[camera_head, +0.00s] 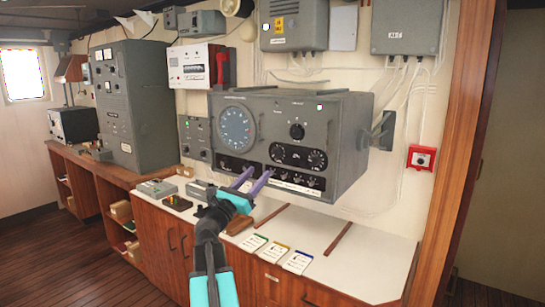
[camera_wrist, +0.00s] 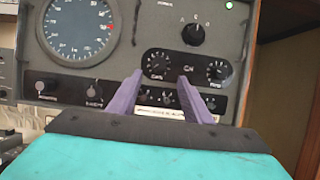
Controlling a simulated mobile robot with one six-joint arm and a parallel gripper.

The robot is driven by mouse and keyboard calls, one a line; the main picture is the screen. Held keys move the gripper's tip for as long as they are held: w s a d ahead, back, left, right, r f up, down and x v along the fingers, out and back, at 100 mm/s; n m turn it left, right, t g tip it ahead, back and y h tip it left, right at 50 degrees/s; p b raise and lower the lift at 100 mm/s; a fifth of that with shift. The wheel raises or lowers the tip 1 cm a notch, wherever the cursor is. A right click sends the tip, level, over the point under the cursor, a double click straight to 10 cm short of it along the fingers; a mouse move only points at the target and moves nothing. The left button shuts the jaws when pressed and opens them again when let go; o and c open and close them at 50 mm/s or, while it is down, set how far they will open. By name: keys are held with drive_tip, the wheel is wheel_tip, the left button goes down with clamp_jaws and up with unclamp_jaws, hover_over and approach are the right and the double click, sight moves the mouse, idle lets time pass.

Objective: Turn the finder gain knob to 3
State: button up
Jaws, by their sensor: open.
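The finder unit (camera_head: 340,135) is a grey wall cabinet with a large round blue dial (camera_head: 237,129) at its left. Its front holds a black selector knob (camera_wrist: 197,34), two small round scales and a row of small knobs below.
A white counter (camera_head: 345,255) runs below the unit, with several coloured cards (camera_head: 277,252) and small boxes on it. A red alarm box (camera_head: 421,158) is on the wall at the right. A tall grey cabinet (camera_head: 135,105) stands at the left.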

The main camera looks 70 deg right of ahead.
sight(275, 154)
drive_tip(key=p+x, duration=0.3)
drive_tip(key=x, duration=0.7)
drive_tip(key=shift+d+r+p, duration=0.1)
drive_tip(key=shift+d+p, duration=0.2)
drive_tip(key=shift+d, duration=0.1)
drive_tip(key=c, duration=1)
